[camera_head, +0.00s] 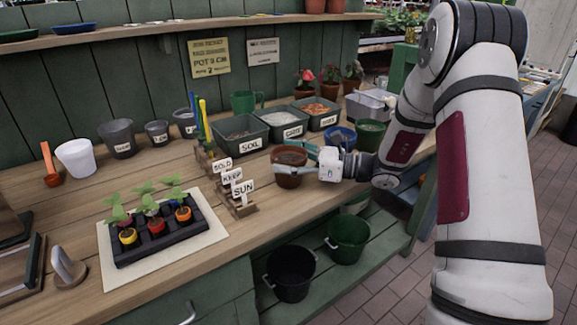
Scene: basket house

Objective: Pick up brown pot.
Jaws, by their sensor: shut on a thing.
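The brown pot (288,178) is at the middle of the picture, near the front edge of the wooden bench. It is upright, with dark contents showing at its open top. My gripper (297,157) comes from the right and is shut on the brown pot, with its teal fingers at the rim. I cannot tell whether the pot's base touches the bench.
Small signs (241,188) stand just left of the pot. Labelled bins (283,125) stand behind it, and a blue bowl (341,138) and green pot (370,135) to the right. A seedling tray (160,246) lies front left. Buckets (347,240) are on the shelf below.

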